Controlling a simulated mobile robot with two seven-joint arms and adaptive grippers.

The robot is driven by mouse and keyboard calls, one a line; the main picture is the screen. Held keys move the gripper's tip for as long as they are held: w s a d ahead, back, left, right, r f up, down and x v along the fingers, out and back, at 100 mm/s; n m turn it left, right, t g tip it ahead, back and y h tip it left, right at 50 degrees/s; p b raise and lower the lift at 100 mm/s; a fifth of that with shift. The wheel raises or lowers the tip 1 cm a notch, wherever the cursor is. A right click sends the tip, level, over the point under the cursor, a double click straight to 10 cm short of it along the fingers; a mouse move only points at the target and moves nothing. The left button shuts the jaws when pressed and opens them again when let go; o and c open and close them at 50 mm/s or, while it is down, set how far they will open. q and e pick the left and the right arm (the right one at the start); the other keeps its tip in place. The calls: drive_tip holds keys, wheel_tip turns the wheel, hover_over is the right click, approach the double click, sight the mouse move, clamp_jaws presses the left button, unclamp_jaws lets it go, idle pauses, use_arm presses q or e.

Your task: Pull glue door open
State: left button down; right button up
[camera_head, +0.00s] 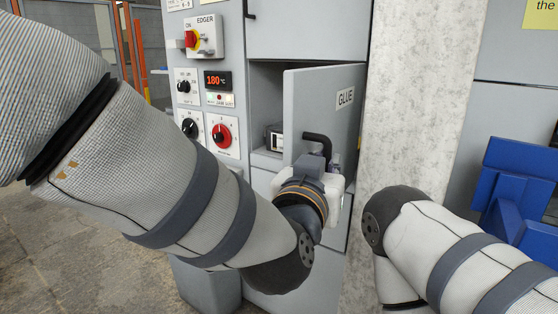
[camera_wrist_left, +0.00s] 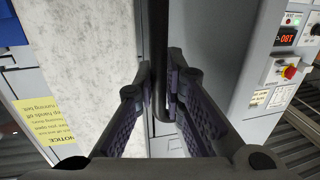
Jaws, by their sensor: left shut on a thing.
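The grey glue door (camera_head: 322,115), labelled GLUE, stands partly open in the head view and shows a dark compartment (camera_head: 266,110) at its left. Its black handle (camera_head: 319,141) bends out from the door's lower part. My left gripper (camera_head: 325,165) is at the handle. In the left wrist view the black bar of the handle (camera_wrist_left: 159,60) runs between the fingers of my left gripper (camera_wrist_left: 161,95), which are shut on it. My right arm (camera_head: 450,240) comes in at the lower right of the head view; I cannot make out its gripper's fingers.
A control panel with an EDGER switch (camera_head: 202,38), knobs and a red 180 °C display (camera_head: 218,80) is left of the compartment. A pale mottled board (camera_head: 415,95) stands upright right of the door. Blue stands (camera_head: 515,175) are at the far right.

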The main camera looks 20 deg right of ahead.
idle(0.3)
use_arm(q)
drive_tip(key=c, duration=1.9)
unclamp_jaws()
drive_tip(key=shift+w, duration=0.1)
drive_tip(key=v, duration=1.2)
